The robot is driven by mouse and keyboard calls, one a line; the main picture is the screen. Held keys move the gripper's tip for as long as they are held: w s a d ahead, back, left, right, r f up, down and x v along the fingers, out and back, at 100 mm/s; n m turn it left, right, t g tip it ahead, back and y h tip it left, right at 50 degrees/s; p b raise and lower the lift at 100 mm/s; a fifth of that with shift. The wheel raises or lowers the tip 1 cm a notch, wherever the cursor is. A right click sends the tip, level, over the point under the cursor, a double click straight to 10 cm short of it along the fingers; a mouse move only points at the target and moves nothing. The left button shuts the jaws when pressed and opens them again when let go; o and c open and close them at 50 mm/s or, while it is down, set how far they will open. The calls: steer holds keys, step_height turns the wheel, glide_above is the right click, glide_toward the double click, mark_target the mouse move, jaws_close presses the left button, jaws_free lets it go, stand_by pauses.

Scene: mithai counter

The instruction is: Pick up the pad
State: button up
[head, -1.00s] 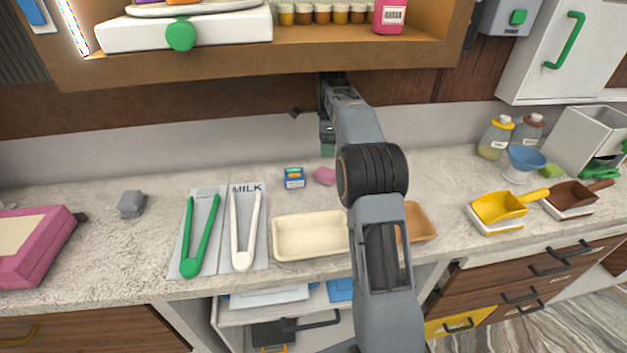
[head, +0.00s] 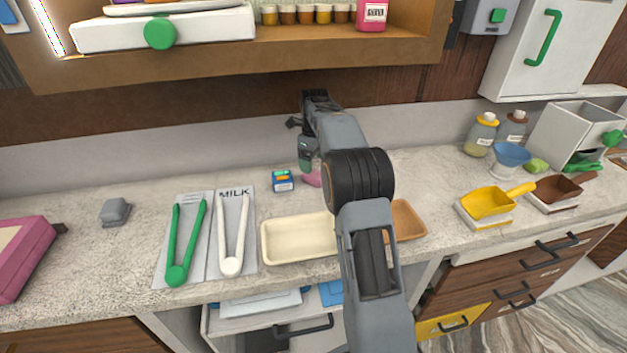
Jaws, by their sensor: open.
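A small pink piece (head: 313,179), which may be the pad, lies on the counter toward the wall, right of a small blue box with a green and yellow top (head: 283,181). The frames do not settle which thing is the pad. My gripper (head: 306,167) points down just above and behind the pink piece and partly overlaps it in the picture. It is open and appears empty; its fingertips are small and hard to see. My arm hides part of the counter to the right.
A cream tray (head: 266,243) and an orange tray (head: 411,222) stand in front. Green tongs (head: 178,275) and white tongs (head: 231,268) lie to the left. The shelf (head: 250,68) overhangs the back. A yellow scoop (head: 489,203) and bottles are on the right.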

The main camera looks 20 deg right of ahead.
mark_target(314, 173)
steer(key=shift+s+f, duration=0.2)
steer(key=shift+f, duration=2.65)
steer(key=shift+c, duration=0.4)
steer(key=c, duration=1)
steer(key=shift+r, duration=0.45)
step_height(314, 173, up, 2)
steer(key=shift+w+r, duration=0.1)
steer(key=shift+r, duration=0.05)
steer(key=s+a+r+b, duration=0.2)
steer(key=s+r, duration=0.7)
steer(key=s, duration=0.5)
steer(key=shift+a+r, duration=0.4)
